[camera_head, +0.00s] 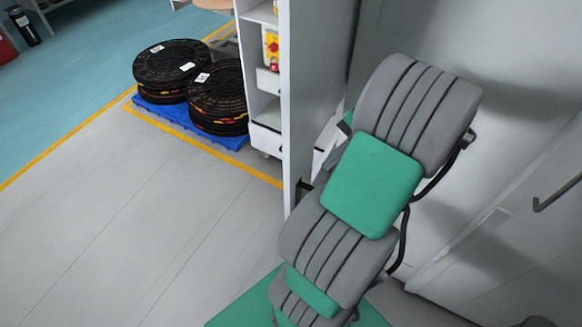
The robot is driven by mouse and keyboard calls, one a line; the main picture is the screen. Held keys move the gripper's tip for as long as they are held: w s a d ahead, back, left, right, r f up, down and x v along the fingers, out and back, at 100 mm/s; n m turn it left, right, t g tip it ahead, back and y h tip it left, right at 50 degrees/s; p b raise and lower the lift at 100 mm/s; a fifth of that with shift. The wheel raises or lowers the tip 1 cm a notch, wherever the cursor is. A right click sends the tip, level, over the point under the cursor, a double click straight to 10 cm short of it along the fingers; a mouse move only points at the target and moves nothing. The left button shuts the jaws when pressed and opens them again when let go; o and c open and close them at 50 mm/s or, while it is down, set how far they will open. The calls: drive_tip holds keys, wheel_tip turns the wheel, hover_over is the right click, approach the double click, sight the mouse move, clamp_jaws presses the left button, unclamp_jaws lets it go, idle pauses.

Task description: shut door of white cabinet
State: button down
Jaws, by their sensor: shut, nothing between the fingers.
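A tall pale door panel (318,85) stands swung out, seen nearly edge-on, left of my grey and green arm. It appears to be the open door of the white cabinet. A pale grey surface (510,60) fills the upper right behind the arm; I cannot tell whether it is the cabinet's inside. A pale front (500,265) with a dark bar handle (557,194) is at the right edge. My arm covers the panel's lower right part. My gripper is not seen; it seems hidden behind the arm, so I cannot tell whether it touches the door.
Black reels (172,62) are stacked on a blue pallet (185,112) inside a yellow floor line. A white shelf unit (264,105) with a yellow and red switch box (271,46) stands just beyond the panel. The grey floor (130,220) at left is clear.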

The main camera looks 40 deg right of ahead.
approach(294, 193)
drive_tip(key=x, duration=0.4)
drive_tip(key=shift+a+f+b, duration=0.2)
drive_tip(key=shift+f+b, duration=0.1)
drive_tip(key=shift+b, duration=0.1)
drive_tip(key=shift+w, duration=0.15)
